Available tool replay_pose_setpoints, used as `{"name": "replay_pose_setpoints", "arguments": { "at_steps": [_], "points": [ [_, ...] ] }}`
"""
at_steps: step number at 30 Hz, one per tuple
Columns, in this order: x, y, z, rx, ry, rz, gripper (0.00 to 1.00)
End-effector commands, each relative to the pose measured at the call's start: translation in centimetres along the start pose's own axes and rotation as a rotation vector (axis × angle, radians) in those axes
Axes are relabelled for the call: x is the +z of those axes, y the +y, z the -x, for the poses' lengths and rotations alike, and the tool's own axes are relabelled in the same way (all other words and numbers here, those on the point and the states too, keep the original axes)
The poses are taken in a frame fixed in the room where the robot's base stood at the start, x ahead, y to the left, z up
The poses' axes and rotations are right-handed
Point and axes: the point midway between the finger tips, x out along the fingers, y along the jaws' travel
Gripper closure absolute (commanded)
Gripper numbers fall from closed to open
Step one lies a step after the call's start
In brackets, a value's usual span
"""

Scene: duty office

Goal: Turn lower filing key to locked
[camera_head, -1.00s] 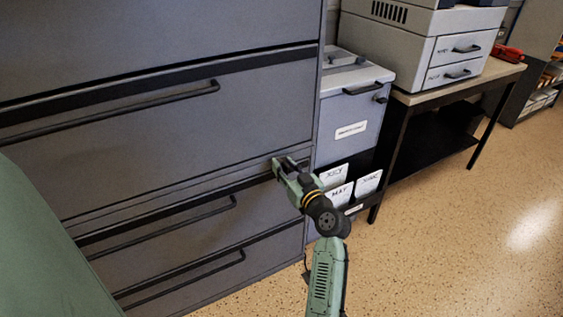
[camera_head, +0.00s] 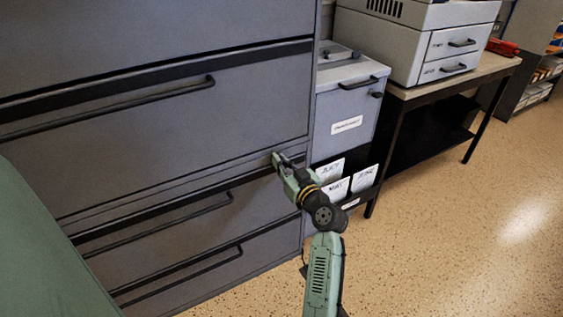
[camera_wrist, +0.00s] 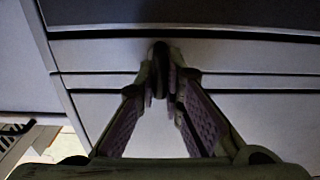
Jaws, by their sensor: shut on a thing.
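The grey filing cabinet (camera_head: 150,125) fills the left of the head view, with several drawers and dark bar handles. My gripper (camera_head: 279,160) is at the cabinet's front near its right edge, at the narrow strip between the large drawer and the lower drawers. In the wrist view my gripper (camera_wrist: 163,80) has its two fingers closed around a small dark upright piece, the key (camera_wrist: 159,58), against the cabinet face. The fingers hide most of the key, so its exact angle cannot be told. The cabinet front also shows in the wrist view (camera_wrist: 250,58).
A grey box unit (camera_head: 349,105) with a white label and papers in pockets (camera_head: 336,188) stands right of the cabinet. A printer (camera_head: 425,40) sits on a table (camera_head: 440,85) beyond. Speckled floor (camera_head: 440,240) is open at the right.

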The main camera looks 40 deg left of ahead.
Motion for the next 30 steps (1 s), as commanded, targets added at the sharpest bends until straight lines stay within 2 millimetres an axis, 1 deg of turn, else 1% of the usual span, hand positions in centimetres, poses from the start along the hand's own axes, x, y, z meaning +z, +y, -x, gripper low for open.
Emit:
{"name": "replay_pose_setpoints", "arguments": {
  "at_steps": [8,14,20,30],
  "points": [
    [-0.05,0.09,0.0,0.001,0.001,-0.031,1.0],
    [-0.05,0.18,-0.02,0.001,0.001,-0.131,1.0],
    [-0.06,0.42,0.0,0.002,0.001,-0.297,1.0],
    [-0.04,0.67,-0.02,0.001,0.002,-0.622,1.0]
  ]
}}
